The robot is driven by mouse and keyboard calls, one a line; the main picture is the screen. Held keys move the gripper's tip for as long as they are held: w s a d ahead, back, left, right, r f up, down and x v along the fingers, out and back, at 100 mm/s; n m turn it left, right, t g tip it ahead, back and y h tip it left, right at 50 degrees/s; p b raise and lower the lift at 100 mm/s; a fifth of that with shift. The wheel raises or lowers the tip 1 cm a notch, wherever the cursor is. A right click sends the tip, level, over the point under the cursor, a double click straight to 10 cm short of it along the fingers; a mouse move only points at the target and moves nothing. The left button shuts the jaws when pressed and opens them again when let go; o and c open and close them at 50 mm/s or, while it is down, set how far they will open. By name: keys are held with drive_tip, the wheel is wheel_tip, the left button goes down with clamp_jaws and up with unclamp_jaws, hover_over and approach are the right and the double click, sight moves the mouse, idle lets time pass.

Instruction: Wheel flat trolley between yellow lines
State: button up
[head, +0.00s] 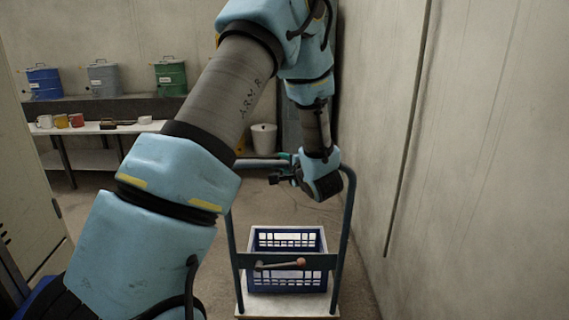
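The flat trolley (258,303) stands low in the middle of the head view, with a pale deck and a dark blue-green upright handle frame. A blue crate (262,281) sits on its deck. My gripper (280,178) is at the top bar of the handle, right of its middle. The wrist and dark gripper body hide part of the bar, and I cannot tell whether the fingers are closed around it. No yellow floor lines are visible; my arm covers much of the floor at left.
A plain wall (475,150) runs close along the trolley's right side. At the back left are a bench (92,130) with mugs and a shelf with blue, grey and green drums. A whitish bin (264,139) stands behind the trolley. A cabinet (30,190) is at near left.

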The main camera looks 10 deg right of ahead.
clamp_jaws()
idle(0.9)
